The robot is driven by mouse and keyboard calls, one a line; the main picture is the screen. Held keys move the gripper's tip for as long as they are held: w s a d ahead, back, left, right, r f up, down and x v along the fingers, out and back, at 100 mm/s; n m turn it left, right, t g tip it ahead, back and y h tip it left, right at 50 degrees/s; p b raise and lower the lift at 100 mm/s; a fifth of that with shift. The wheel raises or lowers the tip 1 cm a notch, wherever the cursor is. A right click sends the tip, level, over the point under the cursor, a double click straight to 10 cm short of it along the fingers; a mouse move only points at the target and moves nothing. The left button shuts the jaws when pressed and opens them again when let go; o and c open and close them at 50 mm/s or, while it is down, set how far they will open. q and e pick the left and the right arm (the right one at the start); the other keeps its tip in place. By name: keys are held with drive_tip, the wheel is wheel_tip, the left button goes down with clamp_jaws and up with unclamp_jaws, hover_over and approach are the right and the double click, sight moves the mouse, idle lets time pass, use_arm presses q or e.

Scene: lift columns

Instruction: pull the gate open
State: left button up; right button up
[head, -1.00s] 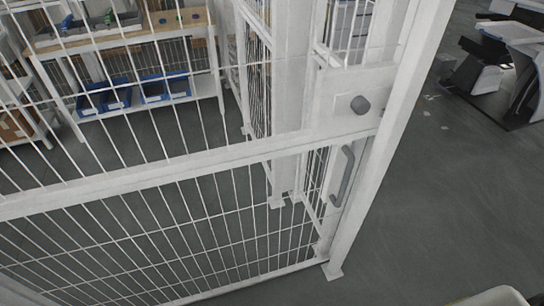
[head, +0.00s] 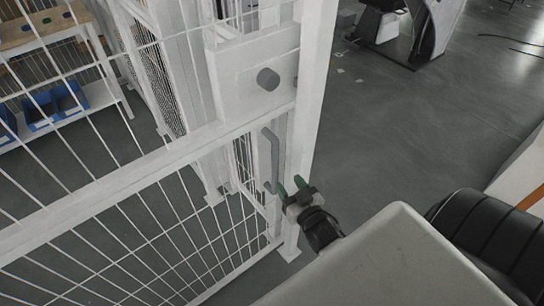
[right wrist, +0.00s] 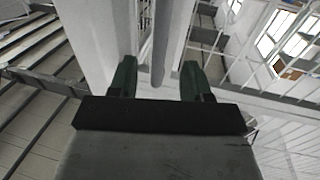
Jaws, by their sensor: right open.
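The white mesh gate (head: 150,180) fills the left and middle of the head view. It has a white lock plate with a round grey knob (head: 268,79). Below the knob is a grey bar handle (head: 271,158), upright on the gate's edge. My right gripper (head: 290,186) is open, with green fingertips near the handle's lower end. In the right wrist view the handle (right wrist: 160,45) comes down between the two open green fingers (right wrist: 155,80); I cannot tell whether it touches them. My left gripper is not in view.
A white post (head: 312,90) stands right beside the handle. Behind the mesh is a workbench (head: 40,30) with blue bins (head: 42,108) on its lower shelf. The grey floor (head: 400,130) to the right is mostly clear, with a dark-based machine (head: 400,35) further back.

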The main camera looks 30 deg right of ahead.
sight(277, 167)
drive_tip(key=w, duration=0.7)
drive_tip(key=w+d+p, duration=0.1)
drive_tip(key=w, duration=0.2)
drive_tip(key=shift+w, duration=0.15)
drive_tip(key=shift+d, duration=0.1)
clamp_jaws()
